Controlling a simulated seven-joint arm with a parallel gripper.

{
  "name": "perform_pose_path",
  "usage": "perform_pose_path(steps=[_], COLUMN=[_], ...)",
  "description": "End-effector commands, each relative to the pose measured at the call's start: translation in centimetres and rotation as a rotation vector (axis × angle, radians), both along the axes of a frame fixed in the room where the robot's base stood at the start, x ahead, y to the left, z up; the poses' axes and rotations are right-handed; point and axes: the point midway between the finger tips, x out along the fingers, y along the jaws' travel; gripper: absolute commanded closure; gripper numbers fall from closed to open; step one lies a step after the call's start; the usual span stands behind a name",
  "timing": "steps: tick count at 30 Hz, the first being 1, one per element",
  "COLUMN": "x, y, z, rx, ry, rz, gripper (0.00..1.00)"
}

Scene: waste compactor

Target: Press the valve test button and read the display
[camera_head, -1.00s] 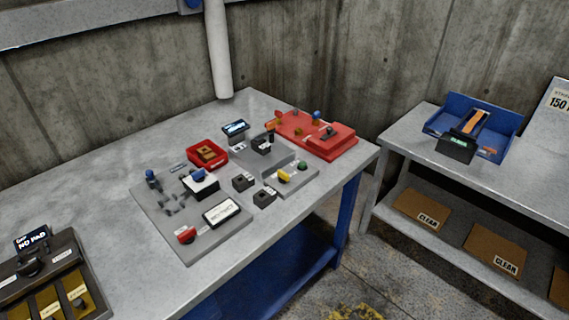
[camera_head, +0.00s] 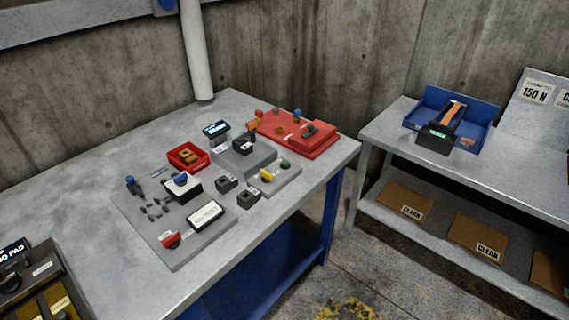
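My gripper is out of view. A grey board (camera_head: 190,245) lies on the metal workbench. A yellow part (camera_head: 266,175) and a green part (camera_head: 285,164) sit on a low grey plate in front of that block. I cannot tell which part is the valve test button.
A red tray (camera_head: 188,157) and a red fixture (camera_head: 298,136) share the workbench (camera_head: 100,180). A dark unit (camera_head: 45,285) with a screen is cut off at lower left. A second bench (camera_head: 510,165) at right holds a blue bin (camera_head: 462,110). A pale pipe (camera_head: 197,50) stands behind.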

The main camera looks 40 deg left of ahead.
Motion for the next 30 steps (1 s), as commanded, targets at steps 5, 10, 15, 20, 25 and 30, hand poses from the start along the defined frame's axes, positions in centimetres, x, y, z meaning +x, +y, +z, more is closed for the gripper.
perform_pose_path(steps=[5, 10, 15, 20, 25, 30], x=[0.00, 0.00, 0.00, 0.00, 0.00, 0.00], y=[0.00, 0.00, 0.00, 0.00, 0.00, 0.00], z=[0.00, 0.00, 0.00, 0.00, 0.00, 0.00], rx=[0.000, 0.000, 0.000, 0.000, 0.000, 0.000], ry=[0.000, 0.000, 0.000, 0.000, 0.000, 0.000], rz=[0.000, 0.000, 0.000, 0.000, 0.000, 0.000], gripper=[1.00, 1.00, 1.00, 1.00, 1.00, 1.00])
